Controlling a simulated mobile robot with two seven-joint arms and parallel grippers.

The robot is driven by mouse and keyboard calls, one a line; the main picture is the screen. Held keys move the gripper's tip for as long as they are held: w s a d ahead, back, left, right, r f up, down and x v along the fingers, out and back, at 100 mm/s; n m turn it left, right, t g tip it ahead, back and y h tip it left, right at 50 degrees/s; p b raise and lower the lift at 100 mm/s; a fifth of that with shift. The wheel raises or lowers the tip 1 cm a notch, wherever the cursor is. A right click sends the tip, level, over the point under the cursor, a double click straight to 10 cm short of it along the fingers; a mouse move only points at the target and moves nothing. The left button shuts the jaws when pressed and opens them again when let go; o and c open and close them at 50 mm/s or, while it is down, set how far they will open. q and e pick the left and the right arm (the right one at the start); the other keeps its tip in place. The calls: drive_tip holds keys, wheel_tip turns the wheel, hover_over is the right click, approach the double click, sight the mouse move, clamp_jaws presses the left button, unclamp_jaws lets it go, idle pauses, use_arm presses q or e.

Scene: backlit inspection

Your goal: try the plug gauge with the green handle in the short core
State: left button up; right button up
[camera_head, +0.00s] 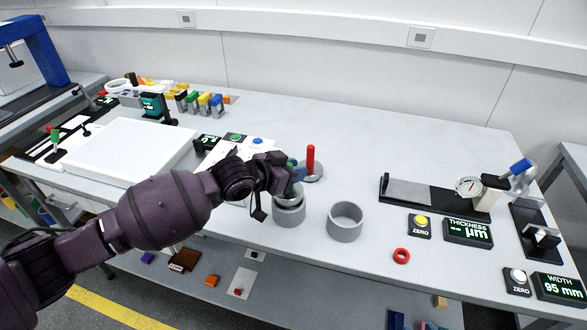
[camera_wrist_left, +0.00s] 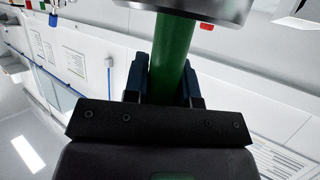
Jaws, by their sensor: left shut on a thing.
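My left gripper (camera_head: 292,178) is shut on the green handle (camera_wrist_left: 172,55) of a plug gauge, with one dark blue finger on each side of it. The handle meets the gauge's grey metal body (camera_wrist_left: 205,8) at the top of the wrist view. In the head view the gripper is right over a grey ring-shaped core (camera_head: 289,217). The gauge's lower end is at that core's mouth; I cannot tell whether it is inside or just above. A second grey core (camera_head: 345,222) stands open and empty to the right. My right gripper is not in view.
A plug gauge with a red handle (camera_head: 311,155) stands just behind the gripper. The table's back middle is clear.

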use_arm(q)
drive_tip(key=shift+f, duration=0.3)
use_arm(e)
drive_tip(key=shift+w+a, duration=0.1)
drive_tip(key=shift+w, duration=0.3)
use_arm(q)
drive_tip(key=shift+f, duration=0.2)
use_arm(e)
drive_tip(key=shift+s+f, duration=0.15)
use_arm(q)
drive_tip(key=shift+f+b, duration=0.15)
drive_tip(key=shift+b, duration=0.2)
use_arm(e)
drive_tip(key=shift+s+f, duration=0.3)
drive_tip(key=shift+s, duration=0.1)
use_arm(q)
drive_tip(key=shift+f, duration=0.1)
drive_tip(key=shift+f, duration=0.15)
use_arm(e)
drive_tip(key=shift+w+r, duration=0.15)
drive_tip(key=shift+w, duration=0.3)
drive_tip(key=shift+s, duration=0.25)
